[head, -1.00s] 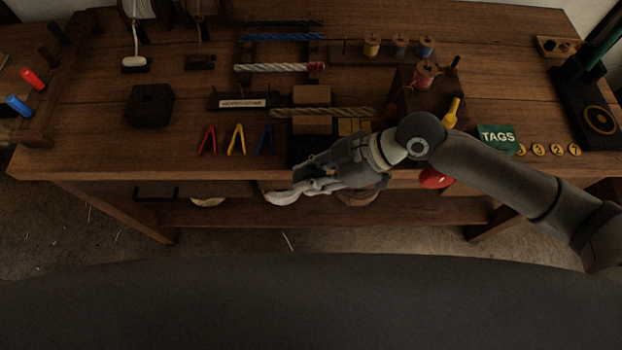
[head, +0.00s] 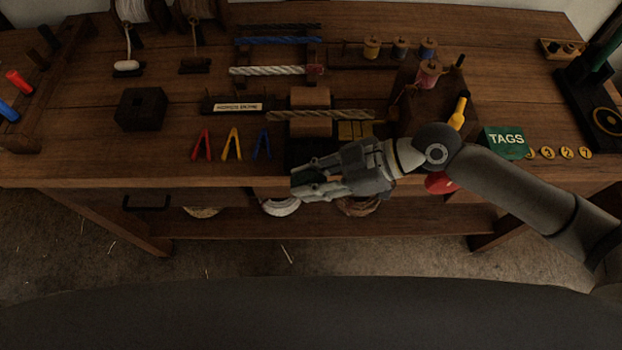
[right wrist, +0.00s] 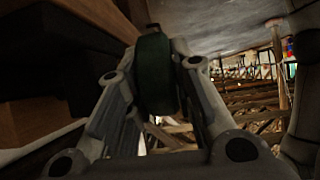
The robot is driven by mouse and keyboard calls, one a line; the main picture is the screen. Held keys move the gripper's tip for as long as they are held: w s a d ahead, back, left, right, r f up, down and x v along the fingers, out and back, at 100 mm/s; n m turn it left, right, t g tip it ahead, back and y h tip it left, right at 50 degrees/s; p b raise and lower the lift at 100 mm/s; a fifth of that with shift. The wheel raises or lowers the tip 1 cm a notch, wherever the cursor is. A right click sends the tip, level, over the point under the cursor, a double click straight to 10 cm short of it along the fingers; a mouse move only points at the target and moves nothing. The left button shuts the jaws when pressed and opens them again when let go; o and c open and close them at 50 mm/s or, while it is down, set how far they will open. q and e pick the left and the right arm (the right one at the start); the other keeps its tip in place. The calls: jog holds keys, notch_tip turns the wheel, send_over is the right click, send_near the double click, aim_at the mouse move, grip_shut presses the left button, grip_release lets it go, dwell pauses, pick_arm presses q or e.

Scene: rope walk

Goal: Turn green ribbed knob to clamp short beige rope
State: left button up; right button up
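The green ribbed knob (right wrist: 155,75) is dark in the right wrist view, between my two right fingertips, which lie against its sides. In the head view only a bit of dark green shows between the fingers of my right gripper (head: 308,180), at the table's front edge. The short beige rope (head: 345,115) lies left to right across a wooden block (head: 311,128), just behind my right gripper. The knob's link to the block is hidden. My left gripper is not in view.
Red, yellow and blue A-shaped tools (head: 232,144) stand left of the block. A green TAGS card (head: 506,143) and a yellow-handled tool (head: 458,113) are to the right. A red ball-like thing (head: 440,183) is below my right wrist. A drawer handle (head: 147,203) is at front left.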

jog(key=shift+o, duration=0.5)
jog(key=shift+d, duration=0.1)
jog(key=shift+d+r, duration=0.15)
jog(key=shift+d, duration=0.1)
jog(key=v, duration=1.1)
jog(key=shift+o, duration=0.4)
jog(key=shift+d+r, duration=0.1)
jog(key=shift+r, duration=0.05)
